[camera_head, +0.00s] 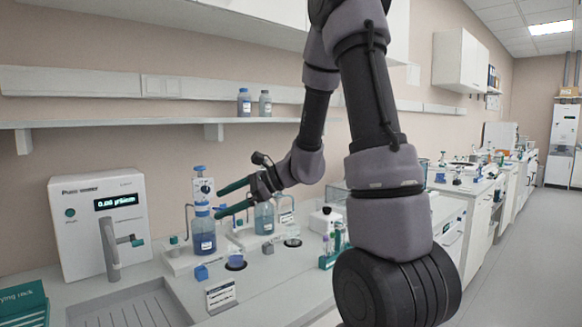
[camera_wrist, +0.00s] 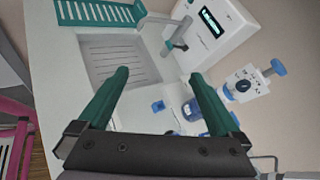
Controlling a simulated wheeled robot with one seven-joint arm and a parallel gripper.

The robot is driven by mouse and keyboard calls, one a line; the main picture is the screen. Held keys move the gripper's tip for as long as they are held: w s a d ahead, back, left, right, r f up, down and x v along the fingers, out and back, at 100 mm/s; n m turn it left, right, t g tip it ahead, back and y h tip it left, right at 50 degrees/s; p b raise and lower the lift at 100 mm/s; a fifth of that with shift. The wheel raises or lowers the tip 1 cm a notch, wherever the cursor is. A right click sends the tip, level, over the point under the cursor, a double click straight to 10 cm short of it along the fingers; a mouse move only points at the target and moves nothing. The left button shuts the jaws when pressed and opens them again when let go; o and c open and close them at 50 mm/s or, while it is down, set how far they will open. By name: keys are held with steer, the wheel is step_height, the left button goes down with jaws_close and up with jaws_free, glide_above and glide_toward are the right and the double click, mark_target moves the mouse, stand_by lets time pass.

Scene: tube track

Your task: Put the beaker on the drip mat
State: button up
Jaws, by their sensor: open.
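My gripper (camera_head: 220,202) is open, its two green fingers pointing left in front of the blue-capped bottles, above the bench. In the wrist view my gripper (camera_wrist: 160,75) shows both fingers apart with nothing between their tips. A dark round mat (camera_head: 236,265) lies on the bench below the gripper, with a small clear vessel seeming to stand at it. A second dark disc (camera_head: 292,243) lies further right, with clear glass at it. Which of these is the beaker or the drip mat is too small to tell. The wrist view shows no clear beaker.
A water unit (camera_head: 85,240) with a spout stands left, beside a grooved sink (camera_head: 130,305). A dispenser bottle (camera_head: 203,235) stands behind the mat. A blue block (camera_head: 201,272) and a small sign (camera_head: 221,295) are close in front.

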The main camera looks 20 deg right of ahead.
steer(key=s+d+r+n+g+h, duration=0.1)
steer(key=s+r+n+h, duration=0.1)
steer(key=s+r+n, duration=0.3)
steer(key=s+d+r+n+g+h, duration=0.15)
steer(key=s+n, duration=0.25)
steer(key=s, duration=0.4)
steer(key=s+d+r+n+t+h, duration=0.4)
steer(key=s+d+r+h, duration=0.2)
steer(key=d, duration=0.2)
steer(key=shift+s+n, duration=0.35)
steer(key=shift+n, duration=0.05)
steer(key=shift+d+r+t, duration=0.1)
steer(key=shift+t, duration=0.15)
